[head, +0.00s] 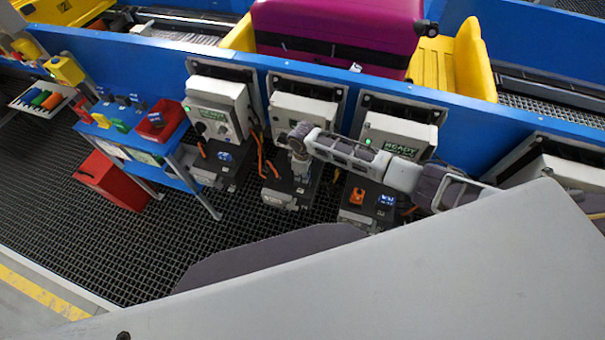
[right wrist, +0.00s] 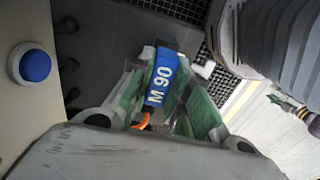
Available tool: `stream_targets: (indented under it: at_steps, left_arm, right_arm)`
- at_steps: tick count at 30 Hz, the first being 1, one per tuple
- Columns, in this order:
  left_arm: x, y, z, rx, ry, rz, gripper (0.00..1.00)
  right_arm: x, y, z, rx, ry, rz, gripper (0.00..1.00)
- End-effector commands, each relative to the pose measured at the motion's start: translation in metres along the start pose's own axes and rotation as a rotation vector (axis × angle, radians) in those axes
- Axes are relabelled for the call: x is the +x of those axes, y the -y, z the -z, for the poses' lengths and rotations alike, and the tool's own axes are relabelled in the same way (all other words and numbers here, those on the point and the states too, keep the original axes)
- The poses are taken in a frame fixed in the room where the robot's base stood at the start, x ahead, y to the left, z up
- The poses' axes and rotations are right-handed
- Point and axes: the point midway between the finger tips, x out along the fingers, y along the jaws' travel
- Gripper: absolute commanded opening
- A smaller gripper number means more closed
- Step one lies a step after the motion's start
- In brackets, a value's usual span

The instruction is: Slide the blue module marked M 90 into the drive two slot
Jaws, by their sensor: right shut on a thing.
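The blue module marked M 90 (right wrist: 161,80) is between the green-padded fingers of my right gripper (right wrist: 158,95) in the right wrist view. The gripper is shut on it. In the head view my right gripper (head: 300,172) points down at the dark lower box (head: 290,192) under the middle cabinet. The gripper covers the top of that box, so the slot and the module are hidden there. I cannot tell whether the module touches the slot. My left gripper is not in view.
Cabinets stand on both sides, the left one (head: 216,108) and the right one (head: 398,132). The right lower box carries an orange module (head: 357,195) and a blue one (head: 386,201). Orange cables (head: 262,155) hang nearby. A blue table (head: 180,178) stands left.

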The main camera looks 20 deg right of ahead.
Motion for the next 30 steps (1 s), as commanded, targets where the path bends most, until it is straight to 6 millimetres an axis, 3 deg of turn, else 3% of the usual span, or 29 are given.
stream_targets:
  at_steps: [21,22,27,30]
  left_arm:
    - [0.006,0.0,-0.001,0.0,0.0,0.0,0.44]
    - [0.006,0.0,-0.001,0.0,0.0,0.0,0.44]
    - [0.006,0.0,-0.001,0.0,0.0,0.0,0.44]
    - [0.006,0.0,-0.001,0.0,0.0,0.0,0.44]
  right_arm:
    - [0.012,0.0,0.0,0.0,0.0,0.0,0.0]
    - [0.012,0.0,0.0,0.0,0.0,0.0,0.2]
    - [0.011,0.0,0.0,0.0,0.0,0.0,0.42]
    - [0.011,0.0,0.0,0.0,0.0,0.0,0.44]
